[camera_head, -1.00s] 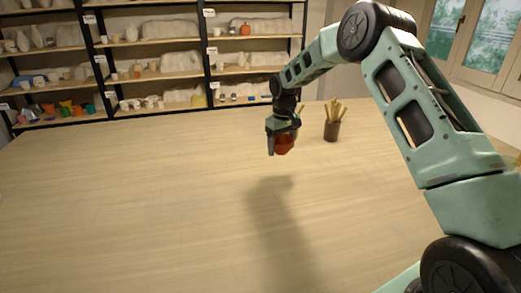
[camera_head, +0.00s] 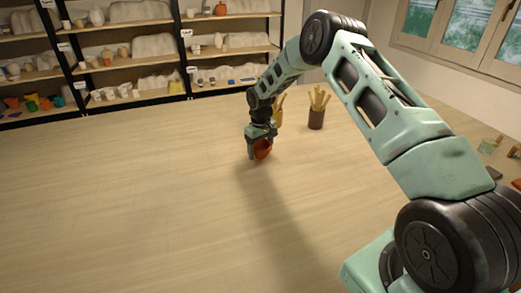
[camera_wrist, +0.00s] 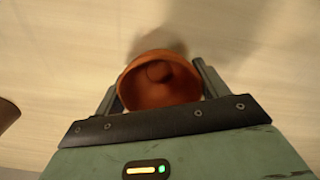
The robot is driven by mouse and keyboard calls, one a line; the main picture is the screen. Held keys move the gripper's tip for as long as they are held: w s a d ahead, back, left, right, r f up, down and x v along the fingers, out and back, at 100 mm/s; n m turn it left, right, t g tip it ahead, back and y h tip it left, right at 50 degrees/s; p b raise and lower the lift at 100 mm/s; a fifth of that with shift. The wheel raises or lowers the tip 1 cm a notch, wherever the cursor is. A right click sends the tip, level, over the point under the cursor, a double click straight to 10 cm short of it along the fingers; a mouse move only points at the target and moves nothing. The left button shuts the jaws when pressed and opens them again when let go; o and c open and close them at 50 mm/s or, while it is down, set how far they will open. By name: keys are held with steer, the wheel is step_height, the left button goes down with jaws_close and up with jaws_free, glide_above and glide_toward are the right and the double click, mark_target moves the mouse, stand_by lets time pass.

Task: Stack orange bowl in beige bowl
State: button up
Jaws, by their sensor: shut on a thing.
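The orange bowl (camera_head: 263,149) is held by my gripper (camera_head: 258,155) low over the far middle of the table. In the wrist view the orange bowl (camera_wrist: 160,82) sits between the two fingers of my gripper (camera_wrist: 157,85), its open mouth facing the camera. A dark shadow lies on the table right by it. I cannot tell whether the bowl touches the table. I do not see a beige bowl on the table in either view.
A brown pot of wooden tools (camera_head: 316,118) stands just behind and right of my gripper. A yellowish object (camera_head: 279,110) is partly hidden behind my gripper. Shelves of pottery (camera_head: 130,50) line the back. Several small items lie at the table's right (camera_head: 490,147).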

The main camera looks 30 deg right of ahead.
steer(key=shift+f, duration=0.75)
steer(key=shift+f, duration=0.1)
steer(key=o, duration=1.1)
